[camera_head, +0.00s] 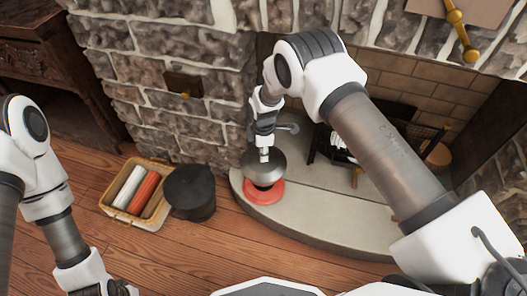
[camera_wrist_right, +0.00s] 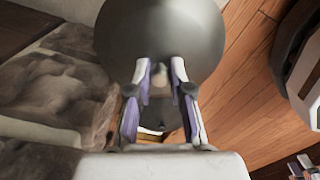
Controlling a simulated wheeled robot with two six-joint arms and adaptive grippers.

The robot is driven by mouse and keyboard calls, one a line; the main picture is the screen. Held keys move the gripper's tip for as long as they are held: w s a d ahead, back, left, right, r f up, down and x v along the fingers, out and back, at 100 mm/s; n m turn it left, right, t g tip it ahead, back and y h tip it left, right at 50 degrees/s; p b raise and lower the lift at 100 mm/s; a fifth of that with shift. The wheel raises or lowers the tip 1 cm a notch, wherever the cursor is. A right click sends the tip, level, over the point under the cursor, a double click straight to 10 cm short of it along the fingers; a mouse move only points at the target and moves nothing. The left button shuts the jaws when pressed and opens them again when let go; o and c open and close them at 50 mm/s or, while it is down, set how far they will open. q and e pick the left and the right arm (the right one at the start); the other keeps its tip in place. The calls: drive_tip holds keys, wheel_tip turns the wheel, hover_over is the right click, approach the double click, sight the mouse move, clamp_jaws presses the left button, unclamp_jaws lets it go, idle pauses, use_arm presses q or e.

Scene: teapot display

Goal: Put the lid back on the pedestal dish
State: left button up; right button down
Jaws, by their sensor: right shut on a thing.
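The lid (camera_head: 268,166) is a grey metal dome with a knob on top. My right gripper (camera_head: 264,151) points down and is shut on the knob. In the right wrist view the lid (camera_wrist_right: 160,30) fills the top middle, its knob between the fingertips (camera_wrist_right: 160,72). Below the lid in the head view, a dark part shows over a round red base (camera_head: 268,197) on the hearth. The lid hides most of what is there, so I cannot tell whether it touches the dish. My left gripper (camera_head: 120,289) is partly cut off at the bottom edge.
A yellow bin (camera_head: 152,222) with a white and a red roll stands on the wood floor, beside a black bucket (camera_head: 190,192). The stone hearth (camera_head: 330,222) is clear right of the red base. A dark grate (camera_head: 322,152) and a stone wall (camera_head: 165,70) stand behind.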

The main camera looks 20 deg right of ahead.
drive_tip(key=c, duration=1)
unclamp_jaws()
drive_tip(key=shift+o, duration=0.2)
drive_tip(key=o, duration=0.5)
drive_tip(key=shift+r+p, duration=3.1)
drive_tip(key=shift+r, duration=0.45)
drive_tip(key=shift+f, duration=0.1)
